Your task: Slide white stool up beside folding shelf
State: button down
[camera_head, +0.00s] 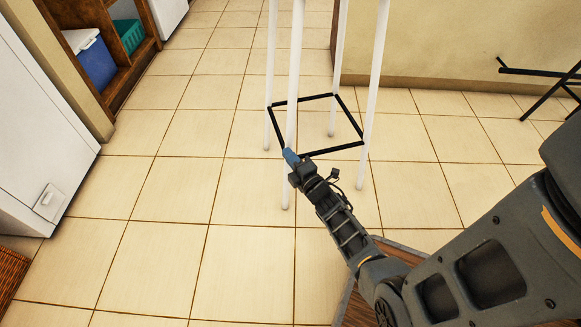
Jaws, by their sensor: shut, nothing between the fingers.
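The white stool (294,80) stands upright on the tiled floor. Its white legs and black square foot ring show; its seat is cut off above the frame. My gripper (290,156) is shut, with blue fingertips, at the near leg by the front corner of the foot ring. It appears to touch or nearly touch that leg; I cannot tell which. A black metal frame (540,72) stands at the right edge, partly cut off; it may be the folding shelf, but I cannot tell for sure.
A wooden open shelf (125,60) with a blue bin (90,62) and a green bin (130,38) is at upper left. A white cabinet (35,130) and wicker basket (10,272) line the left. A beige wall (450,50) is behind. Floor left of the stool is clear.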

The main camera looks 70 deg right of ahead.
jog(key=shift+d, duration=0.35)
jog(key=shift+d, duration=0.1)
jog(key=w+d+b, duration=0.2)
jog(key=d+b, duration=0.1)
jog(key=d, duration=1)
jog(key=shift+w+b, duration=0.25)
jog(key=shift+b, duration=0.15)
jog(key=shift+r, duration=0.1)
